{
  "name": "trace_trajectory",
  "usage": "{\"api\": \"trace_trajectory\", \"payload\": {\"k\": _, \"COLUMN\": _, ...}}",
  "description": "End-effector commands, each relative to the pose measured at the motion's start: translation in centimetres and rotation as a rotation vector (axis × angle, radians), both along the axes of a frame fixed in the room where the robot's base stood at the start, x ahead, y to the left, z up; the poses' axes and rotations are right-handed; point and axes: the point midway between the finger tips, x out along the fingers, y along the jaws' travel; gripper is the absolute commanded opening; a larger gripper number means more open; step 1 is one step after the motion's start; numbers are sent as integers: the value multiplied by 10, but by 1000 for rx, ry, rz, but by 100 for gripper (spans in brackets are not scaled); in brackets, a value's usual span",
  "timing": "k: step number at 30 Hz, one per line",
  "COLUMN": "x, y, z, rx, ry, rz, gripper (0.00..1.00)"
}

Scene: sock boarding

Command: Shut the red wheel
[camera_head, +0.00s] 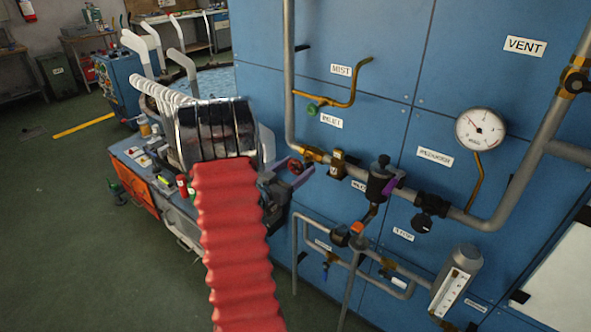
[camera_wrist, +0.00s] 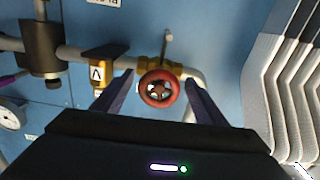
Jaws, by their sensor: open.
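The red wheel (camera_head: 296,166) is a small spoked handwheel on a brass valve in the pipe on the blue panel. In the wrist view the red wheel (camera_wrist: 159,88) faces me, between and beyond the fingers. In the wrist view my gripper (camera_wrist: 157,88) is open, with one finger on each side of the wheel and visible gaps. I cannot tell whether the fingertips reach the wheel's depth.
A brass fitting (camera_wrist: 102,70) marked V sits left of the wheel. A gauge (camera_head: 481,130) and a flow tube (camera_head: 457,285) are farther right.

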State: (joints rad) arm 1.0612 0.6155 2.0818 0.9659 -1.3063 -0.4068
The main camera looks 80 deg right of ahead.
Motion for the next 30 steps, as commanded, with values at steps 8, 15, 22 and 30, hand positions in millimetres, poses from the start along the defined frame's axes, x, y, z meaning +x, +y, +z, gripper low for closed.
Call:
{"api": "trace_trajectory", "payload": {"k": 8, "x": 0, "y": 0, "z": 0, "rx": 0, "ry": 0, "rz": 0, "gripper": 57}}
{"api": "trace_trajectory", "payload": {"k": 15, "x": 1, "y": 1, "z": 0, "rx": 0, "ry": 0, "rz": 1, "gripper": 40}}
{"api": "trace_trajectory", "payload": {"k": 22, "x": 1, "y": 1, "z": 0, "rx": 0, "ry": 0, "rz": 1, "gripper": 25}}
{"api": "trace_trajectory", "payload": {"k": 30, "x": 2, "y": 0, "z": 0, "rx": -23, "ry": -53, "rz": 2, "gripper": 25}}
